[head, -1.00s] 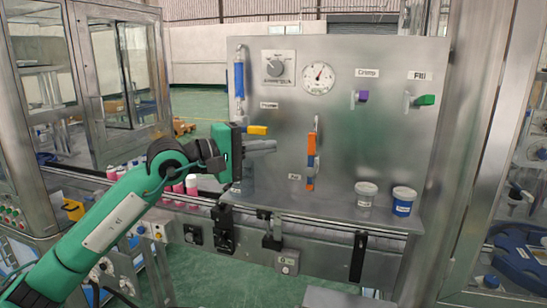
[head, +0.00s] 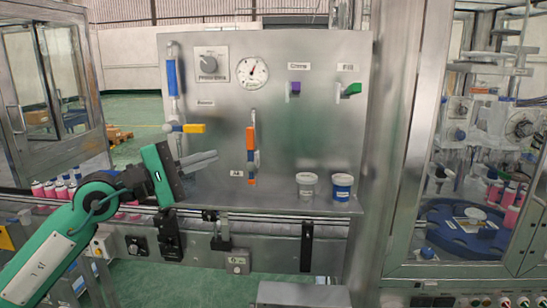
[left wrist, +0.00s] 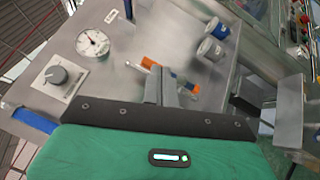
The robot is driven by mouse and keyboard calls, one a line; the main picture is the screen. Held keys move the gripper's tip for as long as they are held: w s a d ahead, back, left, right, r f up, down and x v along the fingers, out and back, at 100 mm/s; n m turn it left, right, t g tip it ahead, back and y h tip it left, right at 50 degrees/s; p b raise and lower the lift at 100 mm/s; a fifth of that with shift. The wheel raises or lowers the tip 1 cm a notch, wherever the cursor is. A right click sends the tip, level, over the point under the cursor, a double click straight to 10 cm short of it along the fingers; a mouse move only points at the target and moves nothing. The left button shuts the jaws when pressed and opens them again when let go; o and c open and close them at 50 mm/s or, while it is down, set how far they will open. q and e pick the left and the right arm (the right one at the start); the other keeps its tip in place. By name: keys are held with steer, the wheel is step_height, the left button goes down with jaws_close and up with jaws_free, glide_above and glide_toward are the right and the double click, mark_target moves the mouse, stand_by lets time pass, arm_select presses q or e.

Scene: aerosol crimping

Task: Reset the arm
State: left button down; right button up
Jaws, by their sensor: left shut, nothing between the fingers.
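My left arm comes in from the left in the head view. Its left gripper (head: 200,160) is shut and empty, held in front of the steel panel (head: 310,130), its fingers pointing right, below the yellow-handled valve (head: 193,128) and left of the orange-and-blue valve (head: 251,152). In the left wrist view the shut fingers (left wrist: 161,86) stand in front of the panel beside the orange-and-blue valve. My right gripper is in no view.
The panel carries a knob (head: 208,64), a gauge (head: 252,72), a purple-handled valve (head: 295,88) and a green-handled valve (head: 350,90). A grey-white cup (head: 306,188) and a blue cup (head: 342,188) stand on its ledge. Pink bottles (head: 50,188) stand at left; a blue rotary table (head: 470,225) is at right.

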arm_select(q)
steer(key=s+a+f+m+t+y, duration=0.2)
steer(key=s+a+f+m+y, duration=0.15)
steer(key=f+m+y, duration=0.55)
steer(key=s+a+f+m+t+y, duration=0.1)
steer(key=s+a+f+m+y, duration=0.3)
steer(key=f, duration=0.9)
steer(key=s+a+f+m+t+y, duration=0.25)
steer(key=f+m+y, duration=0.45)
steer(key=f, duration=0.4)
steer(key=s+d+f+n+g+h, duration=0.2)
steer(key=s+f+n+g, duration=0.2)
steer(key=s+f+g, duration=0.5)
steer(key=s+d+f+n+g+h, duration=0.15)
steer(key=s+f+n+g, duration=0.25)
steer(key=s+f, duration=0.9)
step_height(320, 180, down, 27)
steer(key=s+g, duration=0.1)
steer(key=s, duration=0.1)
steer(key=s+a+f, duration=0.2)
steer(key=s+f, duration=0.7)
steer(key=f, duration=0.1)
steer(key=s+a+f+g, duration=0.1)
steer(key=s+f, duration=0.9)
steer(key=shift+s+a+f+m, duration=0.15)
steer(key=shift+a+f+m, duration=0.15)
steer(key=shift+a+m, duration=0.1)
steer(key=shift+d+g, duration=0.15)
steer(key=shift+g, duration=0.1)
